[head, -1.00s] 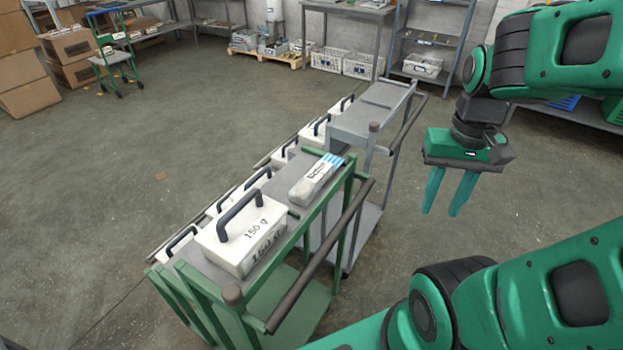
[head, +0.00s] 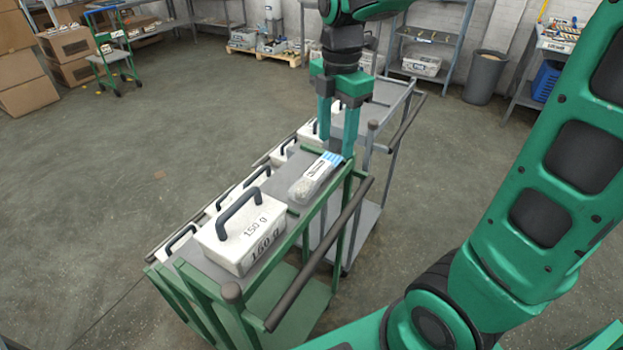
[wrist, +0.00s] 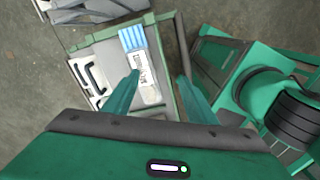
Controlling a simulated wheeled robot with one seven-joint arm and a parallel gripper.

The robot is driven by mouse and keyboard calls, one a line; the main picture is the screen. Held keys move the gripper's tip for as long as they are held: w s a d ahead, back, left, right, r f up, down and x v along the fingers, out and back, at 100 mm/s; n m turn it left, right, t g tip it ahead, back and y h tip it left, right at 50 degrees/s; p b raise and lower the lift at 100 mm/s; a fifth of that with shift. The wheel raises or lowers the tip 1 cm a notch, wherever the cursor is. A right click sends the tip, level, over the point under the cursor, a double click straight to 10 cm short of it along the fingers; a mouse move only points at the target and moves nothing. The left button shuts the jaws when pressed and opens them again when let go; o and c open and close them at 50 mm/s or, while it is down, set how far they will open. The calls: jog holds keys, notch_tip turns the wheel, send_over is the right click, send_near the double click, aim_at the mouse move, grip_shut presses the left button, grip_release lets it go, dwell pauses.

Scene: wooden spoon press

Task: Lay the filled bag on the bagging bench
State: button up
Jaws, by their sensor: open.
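The filled bag (head: 313,180), pale with a printed label and a blue-striped end, lies flat on the top of a green cart (head: 250,275). My gripper (head: 336,148) points down at the blue-striped end of the bag, with its fingers apart. In the wrist view the bag (wrist: 143,65) shows ahead of and partly between the open fingers (wrist: 158,85), nearer the left finger. Nothing is held. Whether a finger touches the bag cannot be told. I cannot pick out the bagging bench for certain.
A white box marked 150 g (head: 243,238) with a black handle stands on the cart beside the bag. More handled white boxes line the far side. A grey cart (head: 392,95) stands just behind. A grey bin (head: 485,77) and shelves are at the back. Open floor lies left.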

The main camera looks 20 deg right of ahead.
aim_at(313, 174)
jog(key=w+a+n, duration=0.3)
jog(key=a+n, duration=0.1)
jog(key=shift+n, duration=0.3)
jog(key=f, duration=1)
jog(key=shift+s+a+f, duration=0.1)
jog(key=shift+s+f, duration=0.2)
jog(key=shift+f, duration=0.05)
jog(key=c, duration=0.9)
jog(key=shift+r, duration=0.1)
